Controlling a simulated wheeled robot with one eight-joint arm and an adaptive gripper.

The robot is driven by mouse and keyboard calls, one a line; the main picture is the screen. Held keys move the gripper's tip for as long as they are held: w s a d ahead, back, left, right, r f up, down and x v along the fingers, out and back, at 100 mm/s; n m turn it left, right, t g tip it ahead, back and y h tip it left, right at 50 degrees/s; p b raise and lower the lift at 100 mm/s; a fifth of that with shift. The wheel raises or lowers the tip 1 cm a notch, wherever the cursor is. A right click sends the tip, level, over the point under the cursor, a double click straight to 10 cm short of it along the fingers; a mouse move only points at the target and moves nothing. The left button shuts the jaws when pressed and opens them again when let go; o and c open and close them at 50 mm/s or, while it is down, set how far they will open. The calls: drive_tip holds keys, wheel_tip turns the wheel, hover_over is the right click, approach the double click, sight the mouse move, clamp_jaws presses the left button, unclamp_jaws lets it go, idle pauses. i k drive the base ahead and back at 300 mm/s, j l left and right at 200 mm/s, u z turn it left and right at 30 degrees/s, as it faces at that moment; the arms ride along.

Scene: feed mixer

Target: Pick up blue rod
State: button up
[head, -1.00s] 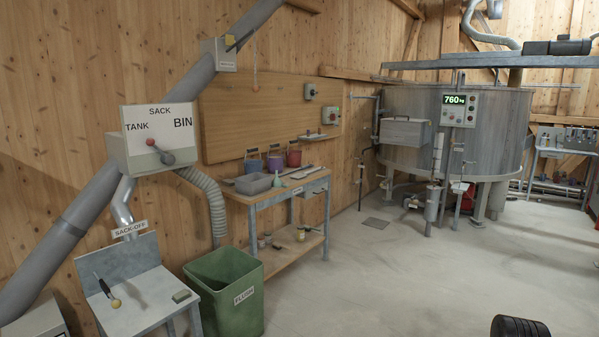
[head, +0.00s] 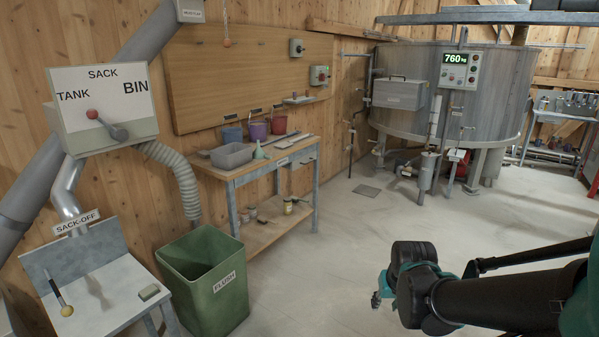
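I cannot make out a blue rod in the head view. The wooden workbench (head: 262,176) against the left wall carries a grey tub (head: 232,156), a green funnel (head: 260,151) and long thin dark pieces (head: 291,141) whose colour is too small to tell. My gripper (head: 377,298) is at the lower right, over the floor and well apart from the bench. It is small and partly behind my black arm, so its fingers do not show clearly. I see nothing held in it.
A green FLUSH bin (head: 203,282) stands before the bench, beside the SACK-OFF table (head: 98,290). Blue (head: 232,134), purple (head: 258,131) and red (head: 278,125) buckets hang behind the bench. A large mixer tank (head: 420,80) stands at the back. The middle floor is clear.

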sight(292, 134)
drive_tip(key=i+u, duration=0.15)
drive_tip(key=i, duration=2.15)
